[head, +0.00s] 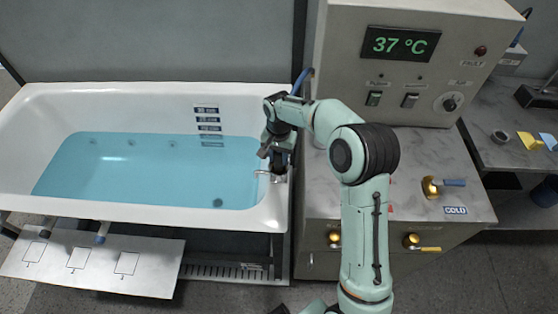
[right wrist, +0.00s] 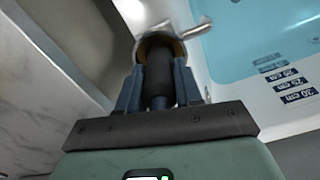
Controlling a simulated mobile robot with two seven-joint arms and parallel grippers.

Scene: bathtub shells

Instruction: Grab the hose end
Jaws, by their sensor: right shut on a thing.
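My right gripper (head: 277,165) is over the right end rim of the bathtub (head: 150,212), fingers pointing down. In the right wrist view its two blue-grey fingers (right wrist: 157,95) are shut on a dark cylindrical piece, which looks like the hose end (right wrist: 159,78). A brass-coloured ring and a bright metal fitting (right wrist: 183,28) show just past the fingertips; whether they join the hose end I cannot tell. A short length of blue hose (head: 301,80) shows behind the right arm in the head view. Most of the hose is hidden. My left gripper is not in view.
The tub holds blue water (head: 150,170). A control cabinet (head: 340,65) reading 37 °C and a grey counter (head: 420,190) with brass valves (head: 431,187) stand to the right. A white panel with marked squares (head: 100,278) lies before the tub.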

